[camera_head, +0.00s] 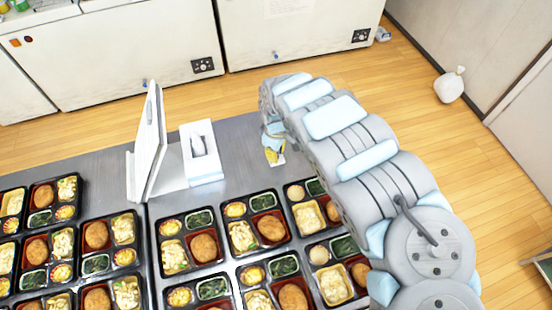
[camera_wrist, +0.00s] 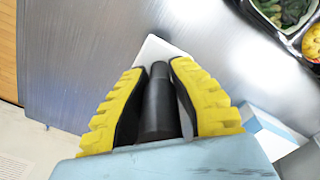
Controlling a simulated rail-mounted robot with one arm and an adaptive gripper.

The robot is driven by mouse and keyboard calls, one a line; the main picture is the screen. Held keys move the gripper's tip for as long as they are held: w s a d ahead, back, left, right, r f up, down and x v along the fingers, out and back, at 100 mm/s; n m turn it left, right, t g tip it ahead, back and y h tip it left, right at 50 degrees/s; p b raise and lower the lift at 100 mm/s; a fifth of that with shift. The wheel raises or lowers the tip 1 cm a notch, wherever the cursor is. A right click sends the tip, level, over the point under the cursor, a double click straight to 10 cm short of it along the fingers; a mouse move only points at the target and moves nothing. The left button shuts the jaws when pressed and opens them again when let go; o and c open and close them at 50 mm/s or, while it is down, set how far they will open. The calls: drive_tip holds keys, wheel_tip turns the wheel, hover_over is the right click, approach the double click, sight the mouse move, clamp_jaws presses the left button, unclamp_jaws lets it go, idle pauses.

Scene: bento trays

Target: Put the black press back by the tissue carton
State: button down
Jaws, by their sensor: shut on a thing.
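My gripper (camera_head: 274,150) is low over the grey table at its back right, to the right of the tissue carton. In the wrist view its yellow-backed fingers (camera_wrist: 158,72) are shut on the black press (camera_wrist: 158,108). The press is a dark cylinder with a pale plate (camera_wrist: 155,48) at its far end; I cannot tell whether it touches the table. In the head view the press is mostly hidden by my gripper. The tissue carton (camera_head: 203,176) is a white box with tissue showing on top. A white box edge, likely the carton, shows in the wrist view (camera_wrist: 262,128).
A white upright panel on a stand (camera_head: 150,145) is left of the carton. Rows of bento trays (camera_head: 262,243) fill the front of the table (camera_head: 235,133). Bare table lies between carton and gripper. White chest freezers (camera_head: 120,55) stand behind.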

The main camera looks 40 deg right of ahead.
drive_tip(key=shift+w+d+f, duration=0.25)
drive_tip(key=shift+w+f, duration=0.2)
drive_tip(key=shift+f, duration=0.1)
drive_tip(key=shift+w+d+f+b, duration=0.2)
drive_tip(key=shift+d+f, duration=0.05)
drive_tip(key=shift+f, duration=0.2)
drive_tip(key=shift+w+d+f+b, duration=0.15)
drive_tip(key=shift+d+f+b, duration=0.05)
drive_tip(key=shift+f, duration=0.2)
drive_tip(key=shift+s+f, duration=0.1)
drive_tip(key=shift+f, duration=1.2)
drive_tip(key=c, duration=1)
unclamp_jaws()
drive_tip(key=shift+c, duration=0.2)
drive_tip(key=shift+r, duration=0.1)
wheel_tip(320, 180, up, 11)
drive_tip(key=shift+r+p, duration=0.2)
drive_tip(key=shift+p, duration=0.5)
drive_tip(key=shift+r, duration=0.25)
